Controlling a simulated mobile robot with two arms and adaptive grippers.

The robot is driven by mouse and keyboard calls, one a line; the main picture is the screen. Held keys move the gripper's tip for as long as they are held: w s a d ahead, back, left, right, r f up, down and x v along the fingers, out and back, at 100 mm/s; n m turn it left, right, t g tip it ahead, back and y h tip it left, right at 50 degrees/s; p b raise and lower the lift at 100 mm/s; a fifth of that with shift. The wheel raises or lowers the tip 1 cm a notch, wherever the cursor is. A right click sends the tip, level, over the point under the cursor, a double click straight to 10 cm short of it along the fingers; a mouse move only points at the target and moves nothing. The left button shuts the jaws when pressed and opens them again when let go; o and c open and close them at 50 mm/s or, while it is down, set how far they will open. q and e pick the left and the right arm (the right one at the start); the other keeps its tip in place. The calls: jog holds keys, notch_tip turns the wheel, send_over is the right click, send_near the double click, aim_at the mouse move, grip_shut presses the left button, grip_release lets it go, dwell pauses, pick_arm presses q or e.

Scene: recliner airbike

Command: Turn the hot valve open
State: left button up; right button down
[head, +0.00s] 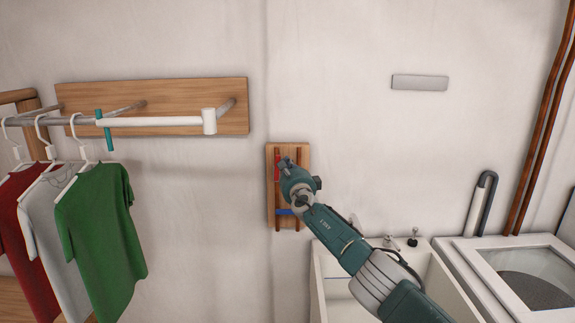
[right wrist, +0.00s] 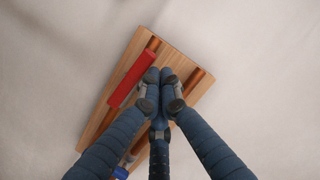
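The hot valve's red handle (head: 277,167) is on a small wooden board (head: 304,160) on the wall. In the right wrist view, the red handle (right wrist: 131,82) lies along the left copper pipe (right wrist: 153,43). My right gripper (head: 287,163) is in front of the board and partly hides it. In the right wrist view, the fingertips of my right gripper (right wrist: 160,76) are together with nothing seen between them. They are just right of the red handle; I cannot tell if they touch it. A blue handle (head: 285,212) lies crosswise lower on the board. My left gripper is not in view.
A clothes rail (head: 160,121) with several shirts, including a green one (head: 103,235), is at the left. A white sink (head: 318,262) with taps stands below right of the board. A white appliance (head: 480,262) is at the far right. Bare wall surrounds the board.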

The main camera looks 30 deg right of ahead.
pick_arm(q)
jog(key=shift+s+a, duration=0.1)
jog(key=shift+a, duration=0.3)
